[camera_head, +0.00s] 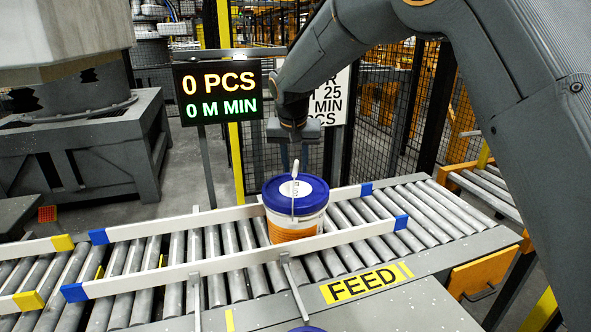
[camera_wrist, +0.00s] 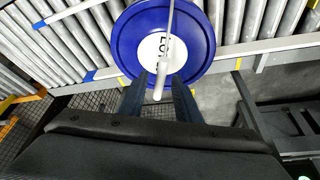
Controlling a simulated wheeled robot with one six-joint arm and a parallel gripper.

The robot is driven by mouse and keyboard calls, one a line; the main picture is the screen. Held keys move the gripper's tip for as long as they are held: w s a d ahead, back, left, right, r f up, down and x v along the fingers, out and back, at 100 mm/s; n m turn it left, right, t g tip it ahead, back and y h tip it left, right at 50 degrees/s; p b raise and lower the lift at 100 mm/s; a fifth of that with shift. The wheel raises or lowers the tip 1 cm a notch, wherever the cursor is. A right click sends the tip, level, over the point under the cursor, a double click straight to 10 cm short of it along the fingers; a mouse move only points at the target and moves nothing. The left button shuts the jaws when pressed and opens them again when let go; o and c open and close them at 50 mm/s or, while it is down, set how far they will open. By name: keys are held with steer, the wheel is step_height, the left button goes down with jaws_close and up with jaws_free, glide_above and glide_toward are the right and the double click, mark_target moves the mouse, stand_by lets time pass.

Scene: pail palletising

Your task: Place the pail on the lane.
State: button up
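The pail (camera_head: 290,222) is white with an orange band and a blue lid (camera_head: 307,187). It stands upright on the roller lane (camera_head: 240,262), between two white guide rails. Its thin handle stands up, with a white grip (camera_head: 295,170) at the top. My gripper (camera_head: 294,165) is right above the lid, pointing down. In the wrist view the two dark fingers (camera_wrist: 160,88) are apart, with the handle's white grip between them and gaps on both sides. The round white label (camera_wrist: 152,47) on the lid shows beyond the fingers. The pail's underside is hidden.
The near guide rail (camera_head: 190,268) and far guide rail (camera_head: 185,222) have blue ends. A FEED plate (camera_head: 367,283) marks the near edge. Part of another blue lid (camera_head: 307,329) shows at the bottom edge. A counter display (camera_head: 218,93) reading 0 PCS and a mesh fence stand behind.

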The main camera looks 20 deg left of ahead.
steer(key=b+v, duration=0.2)
steer(key=v, duration=0.8)
steer(key=shift+d, duration=0.2)
steer(key=s+d+f+m+g+h, duration=0.1)
steer(key=d+f, duration=0.4)
steer(key=d, duration=0.8)
steer(key=s+d+f, duration=0.1)
steer(key=d+f, duration=0.5)
steer(key=d, duration=0.7)
steer(key=s+d+f+m+g, duration=0.1)
steer(key=s+d+f, duration=0.4)
steer(key=s+d, duration=0.5)
steer(key=s+d+f+m+g, duration=0.1)
steer(key=s+d+f, duration=0.4)
steer(key=s+d, duration=0.5)
steer(key=shift+s+d+f+m, duration=0.25)
steer(key=shift+d+f+m, duration=0.05)
steer(key=shift+d+f, duration=0.15)
